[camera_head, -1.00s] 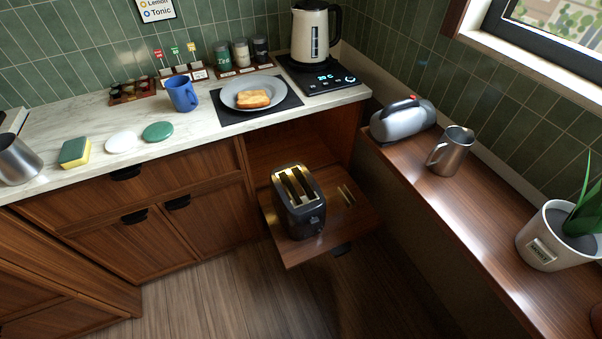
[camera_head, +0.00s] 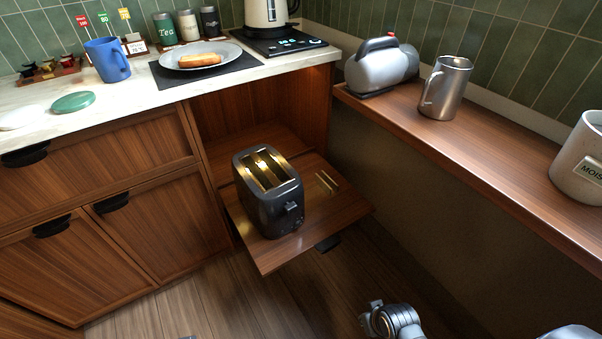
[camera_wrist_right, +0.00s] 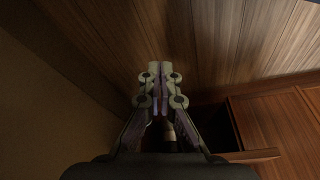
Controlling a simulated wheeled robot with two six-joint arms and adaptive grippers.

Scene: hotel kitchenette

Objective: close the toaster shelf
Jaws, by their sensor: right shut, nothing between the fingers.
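The toaster shelf (camera_head: 332,204) is pulled out of its cabinet opening (camera_head: 238,115) and sticks out over the floor, level, with a dark handle (camera_head: 328,243) at its front edge. A dark toaster (camera_head: 268,200) with two empty slots stands upright on its left part. My right gripper (camera_wrist_right: 160,72) is shut and empty in the right wrist view, with its fingers together. A metal part of my arm (camera_head: 392,321) shows low in the head view, in front of the shelf and apart from it.
A wooden ledge (camera_head: 470,150) runs along the right wall, with a silver appliance (camera_head: 380,69), a metal mug (camera_head: 445,88) and a plant pot (camera_head: 582,165). The counter (camera_head: 130,100) holds a blue mug (camera_head: 106,61) and a plate (camera_head: 226,50). Floor (camera_head: 270,300) before the shelf is clear.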

